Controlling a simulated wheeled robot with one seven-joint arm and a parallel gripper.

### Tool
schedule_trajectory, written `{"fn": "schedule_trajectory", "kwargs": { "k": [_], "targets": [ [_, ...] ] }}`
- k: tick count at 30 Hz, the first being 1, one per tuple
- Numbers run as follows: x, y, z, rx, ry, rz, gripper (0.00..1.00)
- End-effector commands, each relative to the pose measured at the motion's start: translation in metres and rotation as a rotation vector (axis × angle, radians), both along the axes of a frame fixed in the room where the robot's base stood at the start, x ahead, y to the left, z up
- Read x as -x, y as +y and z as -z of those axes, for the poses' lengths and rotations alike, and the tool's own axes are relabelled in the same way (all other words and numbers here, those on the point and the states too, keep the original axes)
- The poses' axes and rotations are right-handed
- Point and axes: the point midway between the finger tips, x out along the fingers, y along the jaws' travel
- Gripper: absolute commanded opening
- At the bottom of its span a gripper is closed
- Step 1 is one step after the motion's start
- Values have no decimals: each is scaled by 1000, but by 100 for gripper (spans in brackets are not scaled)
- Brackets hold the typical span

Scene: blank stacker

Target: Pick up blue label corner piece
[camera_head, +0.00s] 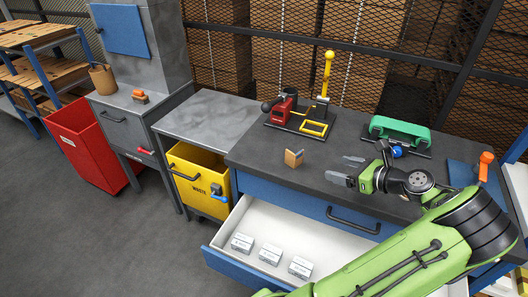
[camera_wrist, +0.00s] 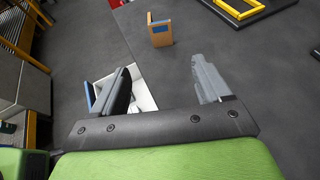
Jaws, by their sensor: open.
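A small wooden corner piece with a blue part (camera_head: 294,157) stands on the dark worktop, left of my gripper in the head view. It also shows in the wrist view (camera_wrist: 160,34), ahead of the fingers, with a blue strip on its top edge. My gripper (camera_head: 346,170) is open and empty over the worktop, its grey fingers pointing left toward the piece. In the wrist view the two fingers (camera_wrist: 160,88) are well apart, and the piece lies beyond their tips with a gap.
An open white-lined drawer (camera_head: 245,215) holding several small labelled blocks (camera_head: 271,253) juts out below the worktop (camera_head: 250,160). A red and yellow fixture (camera_head: 300,115) stands behind the piece. A green-handled device (camera_head: 400,132) stands at the right rear. A yellow waste bin (camera_head: 190,170) is at left.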

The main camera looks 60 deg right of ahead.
Motion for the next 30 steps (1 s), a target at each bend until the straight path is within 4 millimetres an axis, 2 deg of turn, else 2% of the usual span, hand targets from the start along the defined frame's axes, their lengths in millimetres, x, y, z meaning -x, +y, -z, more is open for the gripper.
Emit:
{"fn": "schedule_trajectory", "kwargs": {
  "k": [2, 9, 13, 17, 24, 30],
  "targets": [
    [-3, -3, 4, -6, -12, 10, 77],
    [-58, -13, 29, -7, -8, 3, 77],
    [-82, -19, 39, -7, -7, 6, 77],
    [-95, -22, 44, -6, -5, 6, 77],
    [-132, -31, 63, -4, -5, 5, 77],
    [-138, -33, 63, -7, -4, 8, 77]
  ]
}}
